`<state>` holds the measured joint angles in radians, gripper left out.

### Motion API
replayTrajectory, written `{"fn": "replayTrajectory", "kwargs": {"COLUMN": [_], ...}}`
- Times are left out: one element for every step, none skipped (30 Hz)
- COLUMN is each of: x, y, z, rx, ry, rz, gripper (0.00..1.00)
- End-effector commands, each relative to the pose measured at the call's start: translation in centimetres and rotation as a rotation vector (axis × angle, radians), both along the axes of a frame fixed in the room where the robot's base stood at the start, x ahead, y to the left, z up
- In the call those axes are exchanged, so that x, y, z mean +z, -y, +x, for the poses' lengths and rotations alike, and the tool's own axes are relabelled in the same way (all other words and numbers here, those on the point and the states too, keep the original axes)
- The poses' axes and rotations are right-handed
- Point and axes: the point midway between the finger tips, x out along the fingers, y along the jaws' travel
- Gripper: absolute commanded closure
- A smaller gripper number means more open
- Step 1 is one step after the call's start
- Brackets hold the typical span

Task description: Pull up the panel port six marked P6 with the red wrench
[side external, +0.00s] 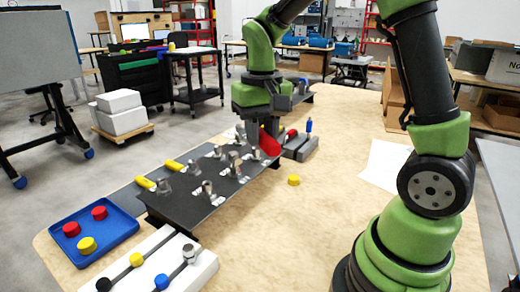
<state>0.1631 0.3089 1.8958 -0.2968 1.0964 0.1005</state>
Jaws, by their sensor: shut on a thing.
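My gripper (266,128) is over the far right end of the dark panel, shut on the red wrench (270,143). The wrench's red body shows just below the fingers, close above the panel. The dark panel (187,208) stands raised on the table and carries several metal ports with small white labels. The labels are too small to read, so I cannot tell which port is P6. The wrench and gripper hide part of the panel's far end. I cannot tell whether the wrench touches a port.
A grey holder (300,146) with a blue-topped tool (308,126) stands right of the panel. A yellow cap (293,180) lies on the table. A blue tray (105,256) with red and yellow caps and a white block (205,264) are at front left. Paper (384,163) lies at right.

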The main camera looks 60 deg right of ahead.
Motion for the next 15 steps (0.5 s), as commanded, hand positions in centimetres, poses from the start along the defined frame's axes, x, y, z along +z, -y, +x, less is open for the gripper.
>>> {"fn": "replayTrajectory", "kwargs": {"x": [0.0, 0.0, 0.0, 0.0, -0.1, 0.0, 0.0, 0.0, -0.1, -0.1, 0.0, -0.1, -0.1, -0.1, -0.1], "y": [0.7, 1.2, 1.7, 2.2, 2.7, 3.4, 4.0, 4.6, 5.4, 6.1, 6.7, 7.5, 8.0, 8.5, 9.2], "z": [0.2, 0.3, 0.4, 0.5, 0.6, 0.7, 0.8, 0.8, 0.9, 0.9, 0.9, 0.9, 0.9, 0.9, 0.8], "rx": [0.046, 0.08, 0.129, 0.168, 0.21, 0.267, 0.314, 0.362, 0.428, 0.478, 0.528, 0.591, 0.636, 0.68, 0.736], "ry": [-0.001, -0.001, -0.001, -0.001, -0.001, 0.0, -0.001, -0.001, -0.001, 0.0, 0.0, -0.001, -0.001, -0.001, 0.0], "rz": [0.001, 0.0, 0.0, 0.0, 0.0, 0.0, 0.0, 0.0, 0.0, 0.0, 0.0, 0.001, 0.001, 0.001, 0.001], "gripper": [1.0, 1.0, 1.0, 1.0, 1.0, 1.0, 1.0, 1.0, 1.0, 1.0, 1.0, 1.0, 1.0, 1.0, 1.0]}}
